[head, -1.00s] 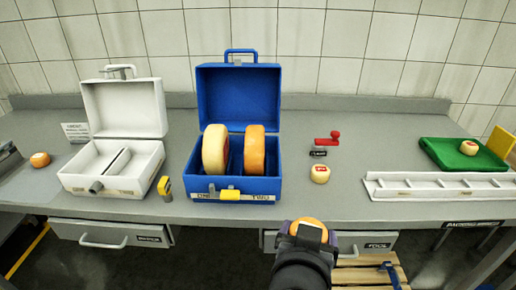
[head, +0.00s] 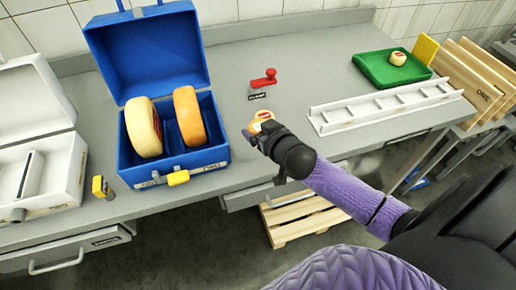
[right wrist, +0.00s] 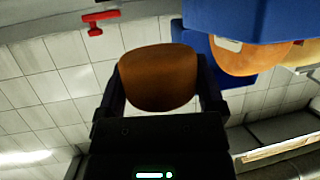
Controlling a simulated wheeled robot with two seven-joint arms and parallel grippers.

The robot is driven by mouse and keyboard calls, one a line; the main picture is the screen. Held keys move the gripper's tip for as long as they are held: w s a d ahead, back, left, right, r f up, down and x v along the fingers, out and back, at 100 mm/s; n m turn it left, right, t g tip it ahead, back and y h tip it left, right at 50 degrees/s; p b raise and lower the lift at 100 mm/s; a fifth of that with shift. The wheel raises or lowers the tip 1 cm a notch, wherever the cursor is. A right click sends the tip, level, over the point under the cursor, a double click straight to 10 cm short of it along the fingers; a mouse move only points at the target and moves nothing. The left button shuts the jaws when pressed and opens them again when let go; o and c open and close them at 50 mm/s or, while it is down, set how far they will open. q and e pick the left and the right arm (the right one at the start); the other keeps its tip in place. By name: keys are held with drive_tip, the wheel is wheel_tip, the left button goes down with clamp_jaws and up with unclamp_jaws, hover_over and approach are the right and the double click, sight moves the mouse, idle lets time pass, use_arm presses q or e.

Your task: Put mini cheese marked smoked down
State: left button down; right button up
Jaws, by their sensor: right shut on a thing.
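My right gripper (head: 262,134) is over the front part of the grey counter, to the right of the blue case. It is shut on a small orange-brown cheese (right wrist: 160,78), which sits between both fingers in the right wrist view. In the head view the gripper mostly hides this cheese. No marking on it is readable. A small pale cheese with a red label (head: 264,115) stands on the counter just behind the gripper; I cannot tell whether they touch. My left gripper is not in view.
The blue case (head: 158,80) stands open with a pale wheel and an orange wheel. A red-handled tool (head: 264,77) lies behind the pale cheese. A white slotted rack (head: 380,107) and a green tray (head: 378,75) with a small cheese are to the right. Bare counter lies between.

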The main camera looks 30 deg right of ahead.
sight(260, 160)
wheel_tip(260, 160, down, 10)
drive_tip(key=b, duration=0.4)
drive_tip(key=shift+r+b, duration=0.25)
drive_tip(key=shift+b, duration=0.1)
drive_tip(key=shift+f, duration=0.15)
drive_tip(key=shift+f, duration=0.15)
drive_tip(key=o, duration=1)
drive_tip(key=shift+o, duration=0.2)
